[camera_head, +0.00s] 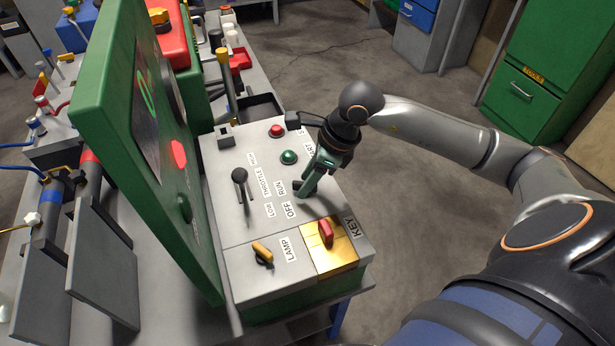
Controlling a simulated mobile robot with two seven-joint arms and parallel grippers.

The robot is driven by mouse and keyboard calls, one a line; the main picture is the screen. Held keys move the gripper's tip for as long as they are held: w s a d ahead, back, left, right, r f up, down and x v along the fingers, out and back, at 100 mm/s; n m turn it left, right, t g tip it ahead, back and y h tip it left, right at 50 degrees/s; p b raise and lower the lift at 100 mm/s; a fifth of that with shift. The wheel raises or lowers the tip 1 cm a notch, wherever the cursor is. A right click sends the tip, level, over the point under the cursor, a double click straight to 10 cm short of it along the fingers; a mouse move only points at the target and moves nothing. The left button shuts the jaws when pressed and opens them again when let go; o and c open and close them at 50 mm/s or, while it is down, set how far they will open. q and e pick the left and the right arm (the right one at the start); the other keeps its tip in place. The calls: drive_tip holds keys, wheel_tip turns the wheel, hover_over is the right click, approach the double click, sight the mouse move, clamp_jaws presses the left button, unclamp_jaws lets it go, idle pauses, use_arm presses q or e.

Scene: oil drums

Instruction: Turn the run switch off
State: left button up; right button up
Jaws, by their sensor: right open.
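The grey control panel (215,220) has a RUN label and an OFF label along its right half. A small dark piece beside these labels, likely the run switch (297,186), is partly covered by my right gripper. My right gripper (308,188) reaches down from the upper right, with its green fingers at the panel beside the RUN and OFF labels. It is open. I cannot tell whether a finger touches the switch or which way the switch points. My left gripper is out of view.
A green button (289,157) and a red button (277,130) sit above the switch. A black throttle lever (240,178), a yellow lamp knob (262,251) and a red key (325,233) are nearby. A tall green panel (125,130) stands at the left.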

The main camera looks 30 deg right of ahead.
clamp_jaws()
idle(0.3)
idle(0.3)
